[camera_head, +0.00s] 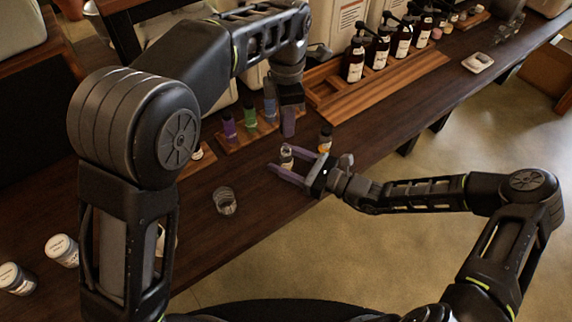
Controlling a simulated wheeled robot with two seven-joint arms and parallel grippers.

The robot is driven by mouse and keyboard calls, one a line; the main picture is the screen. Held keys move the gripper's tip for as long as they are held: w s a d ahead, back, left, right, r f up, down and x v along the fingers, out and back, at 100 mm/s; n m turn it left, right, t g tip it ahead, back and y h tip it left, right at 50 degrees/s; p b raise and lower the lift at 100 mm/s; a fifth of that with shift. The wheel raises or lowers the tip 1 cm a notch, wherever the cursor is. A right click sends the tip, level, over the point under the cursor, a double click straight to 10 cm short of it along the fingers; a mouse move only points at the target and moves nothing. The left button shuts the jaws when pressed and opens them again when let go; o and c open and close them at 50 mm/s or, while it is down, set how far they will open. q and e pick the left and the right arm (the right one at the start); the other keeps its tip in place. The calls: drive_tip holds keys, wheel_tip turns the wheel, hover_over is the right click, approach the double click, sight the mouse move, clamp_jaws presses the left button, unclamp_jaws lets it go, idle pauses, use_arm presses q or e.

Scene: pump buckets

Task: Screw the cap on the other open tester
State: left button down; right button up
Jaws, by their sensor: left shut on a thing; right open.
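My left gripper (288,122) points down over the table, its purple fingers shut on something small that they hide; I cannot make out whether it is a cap. Just below and in front of it stands a small tester bottle (287,162), upright. My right gripper (282,160) is open, its purple fingers on either side of this bottle; I cannot tell whether they touch it. Another small bottle with an orange part (325,138) stands just behind the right gripper. Purple (228,124), green (249,118) and blue (269,104) testers stand in a wooden rack behind.
An empty clear glass (225,201) stands on the dark table at left of the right gripper. White-lidded jars (62,250) stand at the lower left. Dark pump bottles (379,52) line a wooden tray (390,80) at the back. The table's front edge is close to the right gripper.

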clamp_jaws()
idle(0.5)
idle(0.8)
